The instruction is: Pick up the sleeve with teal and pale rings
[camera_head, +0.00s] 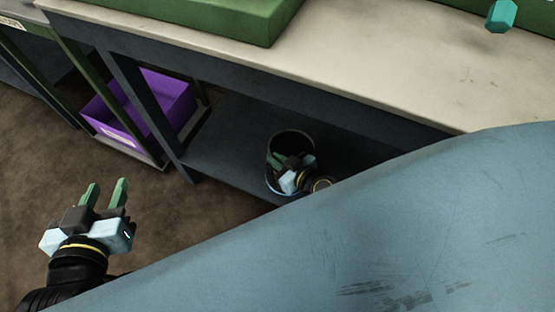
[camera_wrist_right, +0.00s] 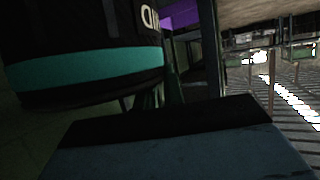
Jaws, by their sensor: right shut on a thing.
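A dark round sleeve (camera_head: 290,142) with a pale lower edge stands by the low shelf under the bench in the head view. In the right wrist view a black sleeve wall with a wide teal ring and white lettering (camera_wrist_right: 85,75) fills the upper left, very close; its pale ring is not clear there. My right gripper (camera_head: 293,159) overlaps the sleeve and is shut on it; the exact contact of the fingers is hard to see. My left gripper (camera_head: 106,192) is open and empty over the floor at lower left.
A purple bin (camera_head: 140,105) stands under the bench at left. The pale benchtop (camera_head: 400,65) carries a green block (camera_head: 200,15) and a small teal piece (camera_head: 501,15). A large blue-grey surface fills the lower right. The dark shelf (camera_head: 225,135) is clear beside the sleeve.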

